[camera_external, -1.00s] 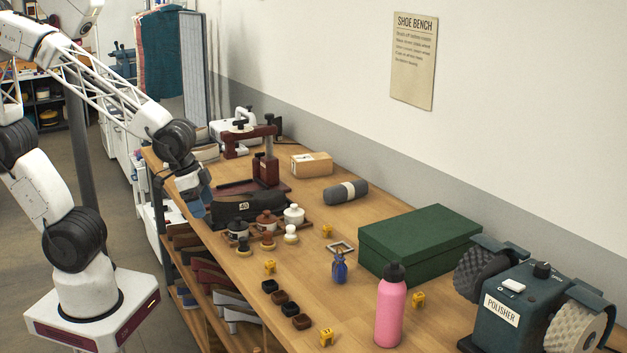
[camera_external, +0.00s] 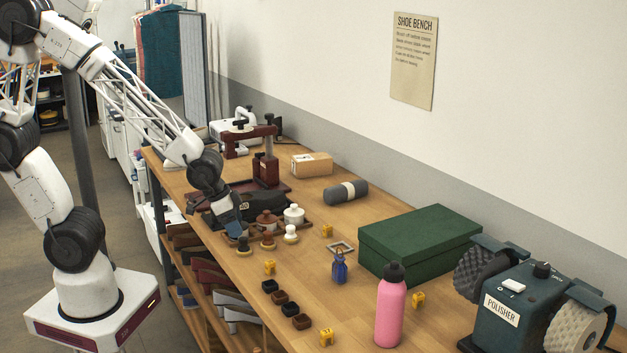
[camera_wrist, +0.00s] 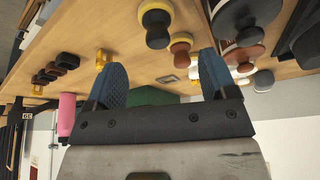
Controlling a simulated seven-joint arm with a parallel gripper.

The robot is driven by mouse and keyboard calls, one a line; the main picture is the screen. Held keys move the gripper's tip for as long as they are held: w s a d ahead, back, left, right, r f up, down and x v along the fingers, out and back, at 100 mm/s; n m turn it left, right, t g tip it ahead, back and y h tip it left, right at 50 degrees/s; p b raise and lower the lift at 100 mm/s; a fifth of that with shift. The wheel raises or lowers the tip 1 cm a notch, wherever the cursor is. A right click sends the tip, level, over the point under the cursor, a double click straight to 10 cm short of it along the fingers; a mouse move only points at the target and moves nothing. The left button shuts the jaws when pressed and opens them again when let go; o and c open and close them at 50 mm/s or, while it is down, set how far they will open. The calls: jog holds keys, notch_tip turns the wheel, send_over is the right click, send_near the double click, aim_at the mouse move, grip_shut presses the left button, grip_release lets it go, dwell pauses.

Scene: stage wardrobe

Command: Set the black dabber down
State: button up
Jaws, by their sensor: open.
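The black dabber (camera_external: 243,244) stands upright on the bench at the near left end of a row of three dabbers, in front of the jars. In the wrist view the black dabber (camera_wrist: 157,24) shows a dark knob and a pale band, beyond my fingertips. My gripper (camera_external: 235,230) is just behind and above it, partly covering the black jar. Its blue pads (camera_wrist: 160,65) are spread apart with nothing between them. The brown dabber (camera_external: 267,240) and white dabber (camera_external: 291,234) stand to its right.
A brown jar (camera_external: 267,222) and white jar (camera_external: 294,214) stand behind the dabbers. A yellow block (camera_external: 269,267), several small dark blocks (camera_external: 285,298), a blue bottle (camera_external: 339,268) and a pink bottle (camera_external: 390,310) lie to the right. Bare wood separates them.

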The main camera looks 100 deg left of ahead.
aim_at(246, 238)
jog(key=shift+x, duration=1.2)
jog(key=shift+f, duration=0.1)
jog(key=shift+x, duration=2.55)
jog(key=shift+d, duration=0.1)
jog(key=shift+c, duration=0.3)
jog(key=c, duration=1)
jog(key=shift+r, duration=0.95)
jog(key=shift+s+r, duration=0.1)
jog(key=shift+r, duration=0.85)
jog(key=s+d, duration=0.2)
jog(key=s, duration=0.5)
jog(key=s+d+r, duration=0.1)
jog(key=s+d, duration=0.2)
jog(key=s, duration=0.4)
jog(key=shift+s+d+r, duration=0.2)
jog(key=shift+s+d, duration=0.05)
jog(key=shift+s, duration=0.15)
